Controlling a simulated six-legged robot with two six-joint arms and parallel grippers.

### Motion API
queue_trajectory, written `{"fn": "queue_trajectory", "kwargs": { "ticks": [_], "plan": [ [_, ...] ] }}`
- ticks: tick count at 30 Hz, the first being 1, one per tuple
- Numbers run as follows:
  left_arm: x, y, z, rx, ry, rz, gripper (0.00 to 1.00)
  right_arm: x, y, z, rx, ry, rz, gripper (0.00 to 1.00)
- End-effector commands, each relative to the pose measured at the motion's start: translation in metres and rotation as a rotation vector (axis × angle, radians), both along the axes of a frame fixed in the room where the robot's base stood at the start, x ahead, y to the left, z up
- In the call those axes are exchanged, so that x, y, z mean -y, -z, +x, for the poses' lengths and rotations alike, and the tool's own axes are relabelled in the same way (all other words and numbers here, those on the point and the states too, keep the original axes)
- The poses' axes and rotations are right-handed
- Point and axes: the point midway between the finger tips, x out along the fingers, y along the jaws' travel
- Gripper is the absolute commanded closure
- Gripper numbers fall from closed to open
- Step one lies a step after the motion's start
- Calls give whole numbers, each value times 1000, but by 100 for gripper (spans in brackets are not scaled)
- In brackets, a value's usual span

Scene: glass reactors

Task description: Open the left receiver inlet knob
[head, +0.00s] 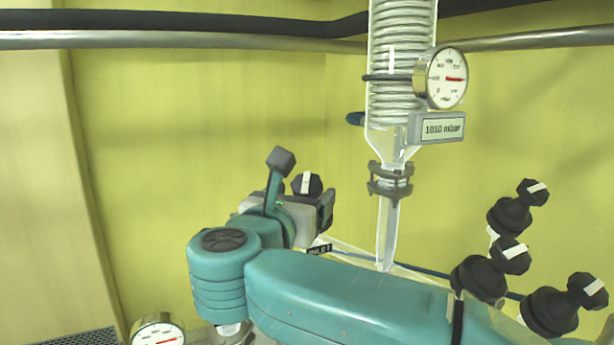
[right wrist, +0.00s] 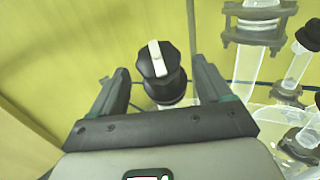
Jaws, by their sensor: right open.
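A black knob with a white stripe (right wrist: 158,65) shows in the right wrist view between the fingers of my right gripper (right wrist: 158,76). The fingers are open with a gap on each side of the knob, and no contact shows. In the head view my right gripper (head: 318,207) is at the same black knob (head: 307,184), whose lower part is hidden behind the gripper. My left gripper is not in view.
A glass condenser (head: 400,110) with a dial gauge (head: 446,78) and a 1010 mbar display (head: 437,128) hangs right of the gripper. Several black knobs (head: 511,215) stand at the right. Another gauge (head: 158,330) is at lower left.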

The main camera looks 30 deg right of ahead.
Motion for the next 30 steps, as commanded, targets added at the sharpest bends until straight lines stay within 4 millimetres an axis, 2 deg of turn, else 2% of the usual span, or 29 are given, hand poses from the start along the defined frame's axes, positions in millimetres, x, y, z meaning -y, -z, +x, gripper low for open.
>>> {"fn": "queue_trajectory", "kwargs": {
  "ticks": [1,6,16,17,21,22,30],
  "plan": [
    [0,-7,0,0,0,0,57,7,-3,6,-3,4,0,22],
    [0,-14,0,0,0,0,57,20,-1,19,-1,2,-1,22],
    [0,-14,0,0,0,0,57,23,1,22,0,-1,0,22],
    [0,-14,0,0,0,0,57,23,1,22,0,-1,0,25],
    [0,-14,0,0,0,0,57,23,1,22,0,-1,0,71],
    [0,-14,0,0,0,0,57,23,1,22,0,-1,0,73],
    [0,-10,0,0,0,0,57,23,2,21,-7,-18,-7,73]
  ]
}}
